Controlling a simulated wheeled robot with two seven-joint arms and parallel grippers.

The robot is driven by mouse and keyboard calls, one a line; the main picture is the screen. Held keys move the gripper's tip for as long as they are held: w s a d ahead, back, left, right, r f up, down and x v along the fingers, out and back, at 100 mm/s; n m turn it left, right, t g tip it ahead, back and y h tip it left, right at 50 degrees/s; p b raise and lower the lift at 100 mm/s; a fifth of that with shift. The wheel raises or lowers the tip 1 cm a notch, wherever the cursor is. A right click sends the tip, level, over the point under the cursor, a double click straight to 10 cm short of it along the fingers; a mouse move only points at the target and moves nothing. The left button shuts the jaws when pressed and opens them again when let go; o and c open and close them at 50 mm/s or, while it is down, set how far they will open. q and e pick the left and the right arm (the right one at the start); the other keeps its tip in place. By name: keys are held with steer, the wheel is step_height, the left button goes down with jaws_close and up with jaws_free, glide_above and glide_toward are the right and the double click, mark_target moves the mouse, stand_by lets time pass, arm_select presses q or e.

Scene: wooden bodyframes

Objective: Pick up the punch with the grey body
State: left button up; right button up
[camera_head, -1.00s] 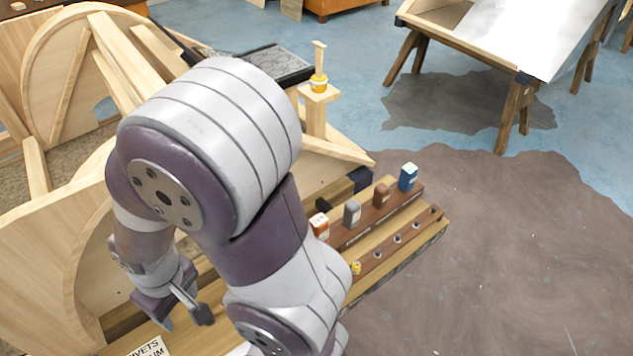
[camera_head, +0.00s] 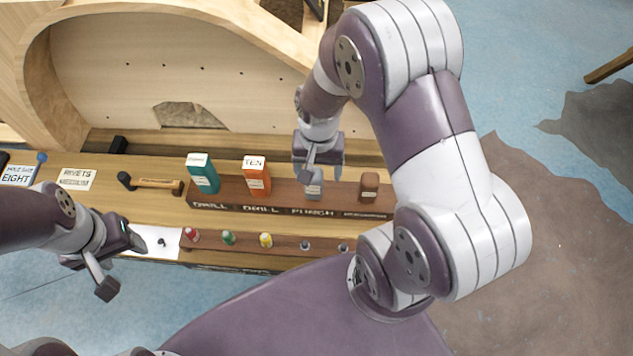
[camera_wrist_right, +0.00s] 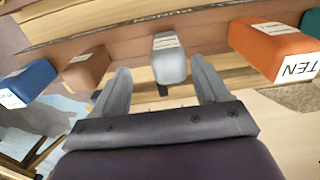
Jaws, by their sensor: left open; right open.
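The grey-bodied punch (camera_head: 314,188) stands upright in the dark wooden rack on the bench, partly covered by my right gripper in the head view. My right gripper (camera_head: 319,166) is open and points down just above it. In the right wrist view the grey punch (camera_wrist_right: 168,58) shows between the two spread fingers of my right gripper (camera_wrist_right: 160,68), with a gap on either side. My left gripper (camera_head: 121,264) is open and empty near the front left edge of the bench.
In the rack, an orange block labelled TEN (camera_head: 256,180) and a teal block (camera_head: 203,174) stand left of the punch, a brown block (camera_head: 369,187) right. A blue block (camera_wrist_right: 28,82) shows in the wrist view. A hammer (camera_head: 150,183) lies left.

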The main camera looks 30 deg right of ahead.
mark_target(314, 188)
steer(key=f, duration=0.4)
steer(key=w+f, duration=0.1)
steer(key=f, duration=0.2)
steer(key=shift+a+f, duration=0.1)
steer(key=shift+a, duration=0.25)
steer(key=shift+s+a, duration=0.1)
steer(key=c, duration=1.3)
